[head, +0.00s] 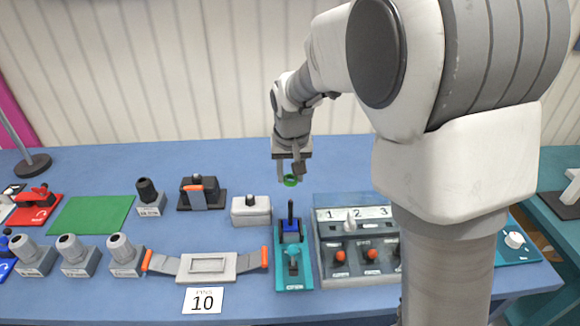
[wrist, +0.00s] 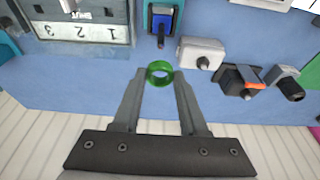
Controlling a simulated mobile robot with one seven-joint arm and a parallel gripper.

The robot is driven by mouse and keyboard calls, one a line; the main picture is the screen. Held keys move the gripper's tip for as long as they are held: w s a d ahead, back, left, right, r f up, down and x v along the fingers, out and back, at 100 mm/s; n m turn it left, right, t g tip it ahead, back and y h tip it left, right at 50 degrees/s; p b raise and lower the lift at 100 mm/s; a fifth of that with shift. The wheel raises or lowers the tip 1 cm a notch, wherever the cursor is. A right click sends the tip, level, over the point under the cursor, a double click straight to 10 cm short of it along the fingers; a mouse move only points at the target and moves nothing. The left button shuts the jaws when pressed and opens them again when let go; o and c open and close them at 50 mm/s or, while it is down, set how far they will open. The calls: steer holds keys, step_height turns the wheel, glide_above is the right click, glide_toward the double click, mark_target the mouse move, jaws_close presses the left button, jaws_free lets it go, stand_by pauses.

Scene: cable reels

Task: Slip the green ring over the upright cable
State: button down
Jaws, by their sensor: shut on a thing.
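The green ring (head: 290,184) is held at the fingertips of my gripper (head: 287,173), above the back part of the blue table. A thin dark upright post (head: 290,211), which looks like the upright cable, rises from a blue block on a teal base. It also shows in the wrist view (wrist: 161,38), ahead of the ring and apart from it. A white box with a short dark stub (head: 251,209) stands left of it. I cannot tell the ring's exact height.
A numbered switch panel (head: 330,228) stands right of the post. A dark block with an orange handle (head: 196,193) and a black-topped socket (head: 149,197) lie left. A grey bar with orange ends (head: 207,266) lies in front. The table behind the white box is clear.

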mark_target(291, 201)
steer(key=shift+f+b, duration=1.75)
steer(key=shift+f, duration=0.75)
steer(key=shift+f, duration=0.15)
steer(key=shift+f+b, duration=0.7)
steer(key=shift+f, duration=0.15)
steer(key=shift+f+b, duration=0.7)
steer(key=shift+c, duration=1.8)
jaws_free()
